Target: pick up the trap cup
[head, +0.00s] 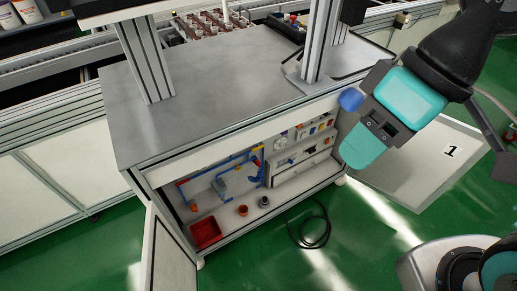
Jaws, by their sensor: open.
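Two small cups stand on the floor of the open cabinet in the head view: a reddish-brown cup (242,210) and a dark grey cup (264,201) to its right. I cannot tell from their looks which is the trap cup. Blue pipework (225,180) with red and yellow parts sits on the back panel behind them. My arm hangs at the upper right, outside the cabinet and well above the cups. I cannot make out the fingers of my gripper. Nothing is seen held.
A red tray (206,239) lies at the cabinet's front left. Both doors stand open: a left door (165,260) and a right door (425,165) marked 1. A dark hose (314,240) lies coiled on the green floor. A grey worktop (215,90) with posts covers the cabinet.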

